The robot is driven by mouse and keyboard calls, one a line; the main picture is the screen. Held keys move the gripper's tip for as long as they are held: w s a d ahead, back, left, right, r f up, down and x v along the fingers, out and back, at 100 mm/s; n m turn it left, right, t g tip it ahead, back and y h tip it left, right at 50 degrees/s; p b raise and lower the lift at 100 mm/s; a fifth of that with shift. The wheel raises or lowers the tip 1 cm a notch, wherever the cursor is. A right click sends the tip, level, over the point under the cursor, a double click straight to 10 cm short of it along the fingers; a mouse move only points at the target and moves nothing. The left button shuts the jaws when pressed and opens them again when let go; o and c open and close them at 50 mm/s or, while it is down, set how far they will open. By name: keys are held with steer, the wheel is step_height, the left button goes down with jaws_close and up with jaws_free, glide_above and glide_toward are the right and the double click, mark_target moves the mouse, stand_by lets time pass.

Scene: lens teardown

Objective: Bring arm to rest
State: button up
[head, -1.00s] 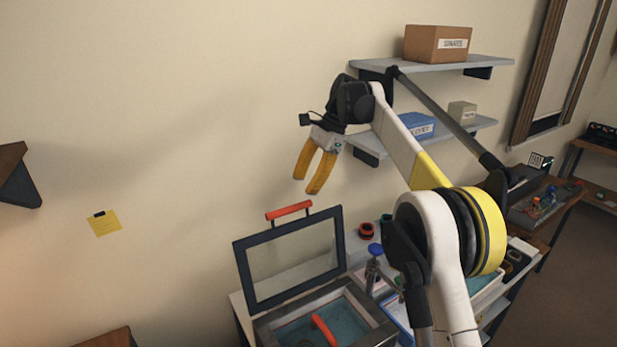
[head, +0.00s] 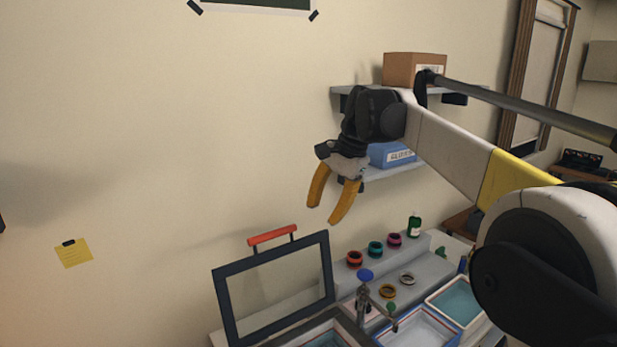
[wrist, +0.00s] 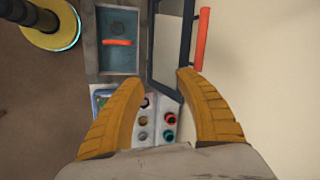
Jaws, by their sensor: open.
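My gripper (head: 333,212) has two orange fingers, spread apart, with nothing between them. It hangs in the air above the bench, fingers pointing down, in front of the wall and left of the shelves. In the wrist view the open fingers (wrist: 160,80) frame the bench far below. My arm runs from the gripper to the right side of the head view, with its elbow large at the lower right.
A framed glass lid (head: 275,285) with a red handle (head: 272,235) stands raised below the gripper. Behind are shelves with a cardboard box (head: 412,70) and a blue bin (head: 385,155). Rings (head: 375,249) and trays (head: 420,325) lie on the bench.

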steer(key=s+d+f+n+t+h+b, duration=0.1)
steer(key=s+d+f+b, duration=0.3)
steer(key=s+f, duration=0.6)
steer(key=s+d+f+n+t+h+b, duration=0.1)
steer(key=s+d+f+n+t+b, duration=0.2)
steer(key=s+f, duration=0.7)
steer(key=s+d+f+n+t+h+b, duration=0.1)
steer(key=s+d+f+n+b, duration=0.3)
steer(key=s+d+f+b, duration=0.3)
steer(key=s+d+f, duration=0.1)
steer(key=s+f, duration=0.2)
steer(key=s, duration=0.1)
steer(key=shift+s+d+t+h, duration=0.15)
steer(key=shift+d+t+h, duration=0.15)
steer(key=shift+t, duration=0.1)
